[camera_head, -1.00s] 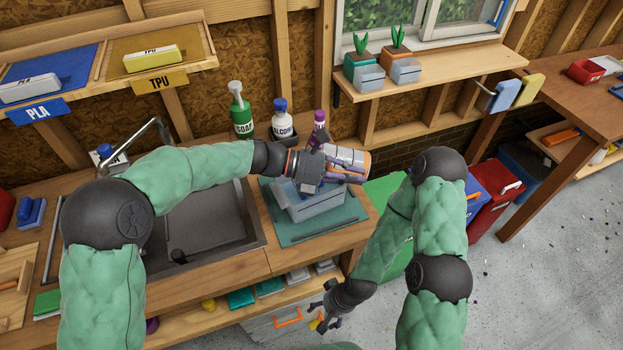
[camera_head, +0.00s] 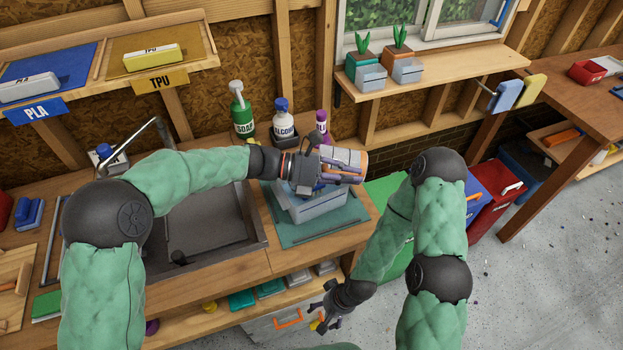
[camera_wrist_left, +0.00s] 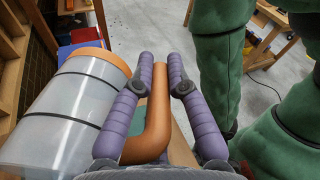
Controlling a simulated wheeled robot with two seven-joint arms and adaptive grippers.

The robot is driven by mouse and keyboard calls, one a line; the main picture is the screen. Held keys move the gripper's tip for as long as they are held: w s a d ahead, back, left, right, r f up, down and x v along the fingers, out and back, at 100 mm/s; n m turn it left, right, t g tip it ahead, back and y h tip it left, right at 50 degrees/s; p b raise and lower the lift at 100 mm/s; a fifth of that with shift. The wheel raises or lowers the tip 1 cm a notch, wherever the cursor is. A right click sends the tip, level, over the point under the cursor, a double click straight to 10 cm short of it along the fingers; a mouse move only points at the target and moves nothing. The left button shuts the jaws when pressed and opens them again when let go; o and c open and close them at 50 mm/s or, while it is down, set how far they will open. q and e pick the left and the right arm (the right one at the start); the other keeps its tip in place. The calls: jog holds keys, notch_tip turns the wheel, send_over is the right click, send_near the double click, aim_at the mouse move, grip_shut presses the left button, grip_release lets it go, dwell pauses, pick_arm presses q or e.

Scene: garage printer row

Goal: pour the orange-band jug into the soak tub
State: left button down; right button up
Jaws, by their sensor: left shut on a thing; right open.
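My left gripper (camera_head: 335,172) is shut on the orange handle of the jug. The jug (camera_head: 347,156) is translucent grey with dark lines and an orange band, and lies tipped nearly on its side above the tub. In the left wrist view the jug (camera_wrist_left: 60,115) is at the left and its handle (camera_wrist_left: 157,120) runs between the purple fingers. The soak tub (camera_head: 316,213) is a grey box standing on a teal mat; the gripper and jug partly hide its top. Any liquid cannot be made out. My right gripper (camera_head: 328,312) is open and empty, low in front of the bench.
The teal mat (camera_head: 285,236) lies right of the dark sink (camera_head: 212,225). Behind stand a green soap bottle (camera_head: 241,118), a white bottle with a blue cap (camera_head: 283,124) and a purple-capped bottle (camera_head: 322,122). A grey drawer (camera_head: 270,324) is under the bench.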

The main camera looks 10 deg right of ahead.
pick_arm(q)
jog(key=shift+s+d, duration=0.15)
jog(key=shift+s, duration=0.1)
jog(key=shift+w+a, duration=0.25)
jog(key=shift+s+d+h, duration=0.15)
jog(key=shift+s+h, duration=0.05)
jog(key=shift+h, duration=0.1)
jog(key=shift+w+a, duration=0.25)
jog(key=shift+s+d, duration=0.1)
jog(key=shift+s, duration=0.1)
jog(key=shift+w+a, duration=0.2)
jog(key=shift+s, duration=0.15)
jog(key=shift+a+h, duration=0.1)
jog(key=shift+h, duration=0.3)
